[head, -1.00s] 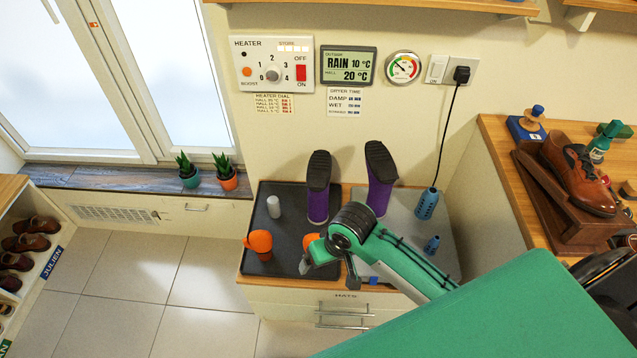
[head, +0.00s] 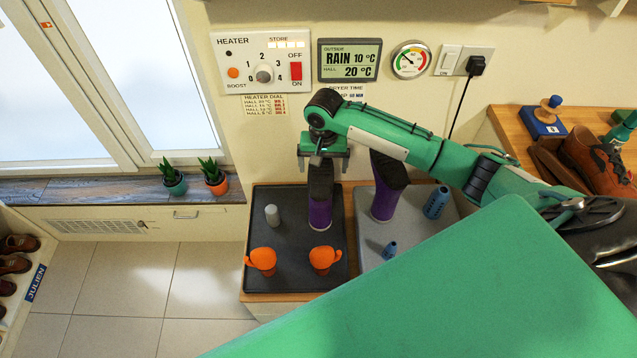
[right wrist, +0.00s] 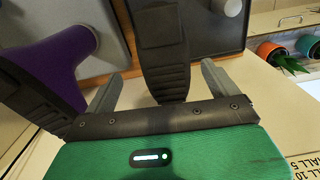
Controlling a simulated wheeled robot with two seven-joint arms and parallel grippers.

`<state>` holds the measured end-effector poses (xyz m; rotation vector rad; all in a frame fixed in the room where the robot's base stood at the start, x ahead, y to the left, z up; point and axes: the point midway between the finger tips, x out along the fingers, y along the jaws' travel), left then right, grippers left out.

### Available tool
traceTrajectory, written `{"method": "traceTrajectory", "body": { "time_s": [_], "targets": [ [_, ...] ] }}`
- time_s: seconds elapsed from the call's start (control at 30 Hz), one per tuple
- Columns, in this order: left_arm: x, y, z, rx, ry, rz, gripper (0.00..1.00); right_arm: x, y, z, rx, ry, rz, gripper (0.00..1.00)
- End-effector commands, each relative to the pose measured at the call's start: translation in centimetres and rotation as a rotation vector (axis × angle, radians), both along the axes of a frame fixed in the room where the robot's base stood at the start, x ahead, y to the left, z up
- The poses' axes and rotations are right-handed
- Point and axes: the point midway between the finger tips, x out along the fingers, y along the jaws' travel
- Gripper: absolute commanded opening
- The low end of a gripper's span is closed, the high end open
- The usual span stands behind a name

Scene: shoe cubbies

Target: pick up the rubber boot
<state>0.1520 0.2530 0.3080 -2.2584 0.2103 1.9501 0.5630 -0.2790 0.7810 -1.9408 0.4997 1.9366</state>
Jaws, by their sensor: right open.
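Two purple rubber boots with black soles stand upside down, soles up. The left boot (head: 319,214) is on the dark tray (head: 287,281). The right boot (head: 385,201) is on the light grey tray (head: 420,222). My right gripper (head: 323,168) is open, pointing down over the left boot's sole and hiding part of it. In the right wrist view, a black sole (right wrist: 163,60) lies between the two spread fingers (right wrist: 160,88), which are not closed on it. The other boot's purple shaft (right wrist: 50,45) is at the left. My left gripper is not in view.
Two orange objects (head: 262,260) (head: 323,259) and a grey cylinder (head: 272,214) are on the dark tray. Blue perforated pieces (head: 436,202) are on the grey tray. The heater panel (head: 263,63) is on the wall behind. A brown shoe (head: 596,160) sits on the right counter.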

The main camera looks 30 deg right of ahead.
Motion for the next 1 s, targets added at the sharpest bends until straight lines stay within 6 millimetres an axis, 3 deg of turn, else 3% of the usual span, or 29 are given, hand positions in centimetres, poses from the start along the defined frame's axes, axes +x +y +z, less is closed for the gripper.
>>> {"method": "traceTrajectory", "body": {
  "time_s": [0.2,0.47,0.7,1.0],
  "targets": [
    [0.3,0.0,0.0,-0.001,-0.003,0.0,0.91,0.0,0.0,-4.1,0.0,0.001,0.0,0.91],
    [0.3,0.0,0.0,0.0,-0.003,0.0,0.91,0.0,0.2,-6.1,0.0,0.001,0.002,0.91],
    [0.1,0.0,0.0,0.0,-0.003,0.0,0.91,0.1,0.5,-9.7,-0.001,0.0,0.001,0.91],
    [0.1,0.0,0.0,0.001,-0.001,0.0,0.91,0.1,0.5,-10.7,0.0,-0.002,0.002,0.91]
  ]
}}
